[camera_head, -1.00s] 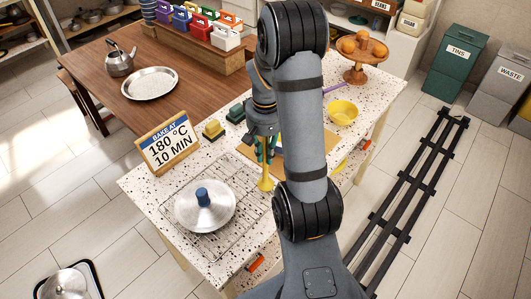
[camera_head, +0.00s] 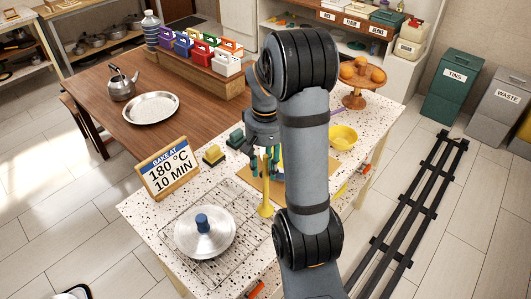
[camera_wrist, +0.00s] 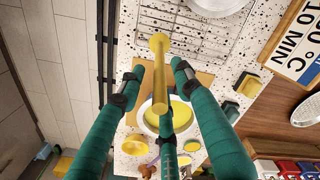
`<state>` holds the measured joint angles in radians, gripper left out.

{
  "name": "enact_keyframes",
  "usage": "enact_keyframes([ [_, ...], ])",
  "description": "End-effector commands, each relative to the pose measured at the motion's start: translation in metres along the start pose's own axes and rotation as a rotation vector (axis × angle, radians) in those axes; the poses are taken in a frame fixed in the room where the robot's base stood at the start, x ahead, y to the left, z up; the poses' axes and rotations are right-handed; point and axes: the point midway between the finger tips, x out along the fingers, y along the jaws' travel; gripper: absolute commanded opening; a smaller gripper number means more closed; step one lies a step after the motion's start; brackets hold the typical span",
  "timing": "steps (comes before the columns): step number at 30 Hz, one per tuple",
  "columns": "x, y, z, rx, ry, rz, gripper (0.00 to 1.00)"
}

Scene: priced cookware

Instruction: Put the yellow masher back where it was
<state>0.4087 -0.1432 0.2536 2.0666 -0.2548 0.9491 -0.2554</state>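The yellow masher (camera_head: 265,196) stands about upright on the speckled counter, beside the right edge of the wire rack. Its round foot is low and its shaft rises among my fingers. My gripper (camera_head: 268,178) is around the upper shaft, with its teal fingers spread. In the wrist view the masher (camera_wrist: 158,75) runs between the fingers, and gaps show on both sides of the shaft. A white bowl with yellow contents (camera_wrist: 181,113) lies beyond it on a tan board (camera_wrist: 203,80). My arm hides much of the board in the head view.
A silver lid with a blue knob (camera_head: 205,237) sits on the wire rack (camera_head: 170,250). The bake sign (camera_head: 167,167), two sponges (camera_head: 213,155), a yellow bowl (camera_head: 343,137) and a fruit stand (camera_head: 360,90) share the counter. Some counter is clear between sign and masher.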

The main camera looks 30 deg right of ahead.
Motion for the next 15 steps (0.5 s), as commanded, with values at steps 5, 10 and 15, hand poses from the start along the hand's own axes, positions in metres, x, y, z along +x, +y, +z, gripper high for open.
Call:
enact_keyframes([
  [5, -0.038, 0.000, -0.001, 0.001, 0.005, -0.001, 0.34],
  [10, -0.060, 0.000, 0.000, 0.000, 0.001, 0.000, 0.34],
  [15, -0.068, 0.000, 0.001, 0.000, -0.002, -0.001, 0.34],
])
